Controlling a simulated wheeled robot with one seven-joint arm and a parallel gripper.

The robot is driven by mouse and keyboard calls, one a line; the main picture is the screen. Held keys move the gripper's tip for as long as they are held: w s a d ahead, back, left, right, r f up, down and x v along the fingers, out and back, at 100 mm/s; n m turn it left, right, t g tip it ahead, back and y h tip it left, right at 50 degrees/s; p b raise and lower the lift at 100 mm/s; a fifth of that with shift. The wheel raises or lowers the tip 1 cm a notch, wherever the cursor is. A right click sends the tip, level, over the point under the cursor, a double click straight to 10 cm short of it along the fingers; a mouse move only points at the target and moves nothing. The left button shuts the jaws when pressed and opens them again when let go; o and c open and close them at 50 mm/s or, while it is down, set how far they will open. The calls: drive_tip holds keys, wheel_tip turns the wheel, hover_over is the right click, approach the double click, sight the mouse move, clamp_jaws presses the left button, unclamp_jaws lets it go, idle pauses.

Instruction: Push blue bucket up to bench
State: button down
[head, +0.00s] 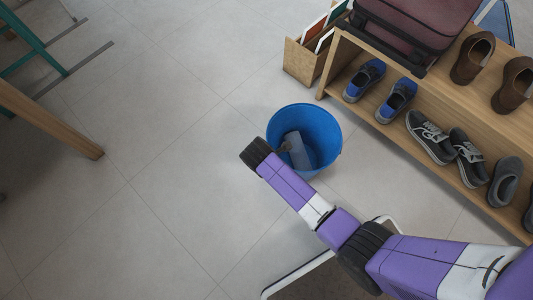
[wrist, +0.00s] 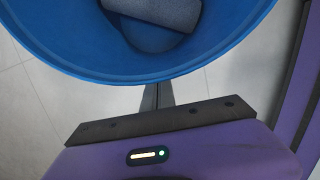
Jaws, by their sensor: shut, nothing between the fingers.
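The blue bucket (head: 326,124) stands upright on the tiled floor, left of the wooden bench (head: 338,62), with a strip of floor between them. A grey object (head: 296,151) lies inside the bucket. The bucket (wrist: 70,62) fills the top of the wrist view, with a grey roll-like piece in it. My gripper (wrist: 157,92) is shut and empty, its fingertips close against or under the bucket's near rim, outside it. I cannot tell whether they touch. In the head view my arm covers the bucket's near left side and the fingers are hidden.
The bench carries a dark red suitcase (head: 416,25) on top and several shoes (head: 430,135) on its lower shelf. A wooden box with folders (head: 301,62) stands at its far end. Table legs (head: 70,130) stand at left. The floor left of the bucket is clear.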

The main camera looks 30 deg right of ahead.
drive_tip(key=shift+d, duration=0.35)
drive_tip(key=w+d+p, duration=0.1)
drive_tip(key=d, duration=0.4)
drive_tip(key=w+d+p, duration=0.1)
drive_tip(key=w+d, duration=0.1)
drive_tip(key=d, duration=0.3)
drive_tip(key=w+d+p, duration=0.1)
drive_tip(key=d, duration=0.4)
drive_tip(key=shift+w+d+p, duration=0.3)
drive_tip(key=shift+d+p, duration=0.05)
drive_tip(key=shift+d, duration=0.05)
drive_tip(key=shift+a, duration=0.1)
